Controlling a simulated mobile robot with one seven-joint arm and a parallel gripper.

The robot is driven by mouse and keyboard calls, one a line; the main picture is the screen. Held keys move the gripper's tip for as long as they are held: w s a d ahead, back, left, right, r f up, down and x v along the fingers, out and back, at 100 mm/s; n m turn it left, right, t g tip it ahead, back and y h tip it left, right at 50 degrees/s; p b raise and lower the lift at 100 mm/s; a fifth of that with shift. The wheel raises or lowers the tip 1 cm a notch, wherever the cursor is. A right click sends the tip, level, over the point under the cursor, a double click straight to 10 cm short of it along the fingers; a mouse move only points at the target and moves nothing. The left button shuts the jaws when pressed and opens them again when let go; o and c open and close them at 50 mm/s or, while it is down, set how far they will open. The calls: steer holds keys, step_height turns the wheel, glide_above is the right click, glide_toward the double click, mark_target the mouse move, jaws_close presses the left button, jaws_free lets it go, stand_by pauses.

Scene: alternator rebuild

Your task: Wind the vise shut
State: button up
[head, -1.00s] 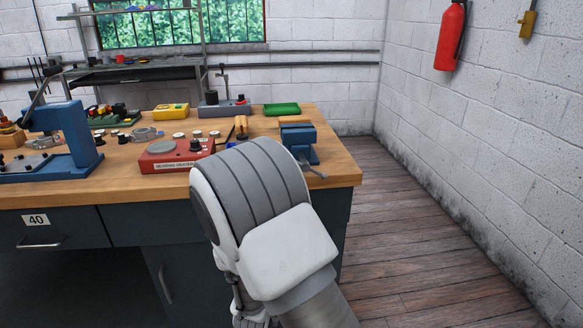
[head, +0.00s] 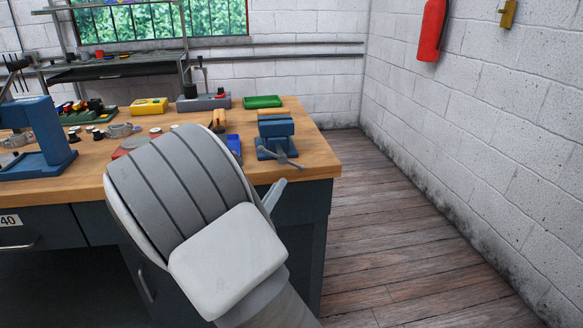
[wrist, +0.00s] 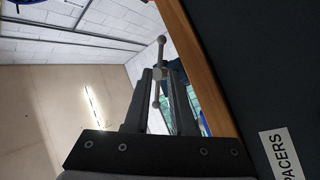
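The blue vise (head: 275,132) stands at the right front corner of the workbench, with its grey handle bar (head: 284,158) at its front. In the wrist view the bar (wrist: 155,92), with ball ends, appears between my two dark fingers, near the tips. My gripper (wrist: 161,69) is open, and I cannot tell whether either finger touches the bar. Part of the vise's blue body shows behind the right finger. In the head view my forearm hides most of the gripper; one grey finger part (head: 274,196) shows below the vise. The jaw gap is not clear.
The wooden bench top (head: 318,157) ends just right of the vise, with open floor (head: 390,230) beyond. A blue box (head: 234,146) sits left of the vise and a green tray (head: 262,101) behind. A blue press (head: 40,140) stands far left.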

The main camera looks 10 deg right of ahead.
mark_target(292, 163)
steer(key=b+x, duration=0.1)
steer(key=x, duration=0.8)
steer(key=shift+w+d+b, duration=0.1)
steer(key=shift+b, duration=0.3)
jaws_close()
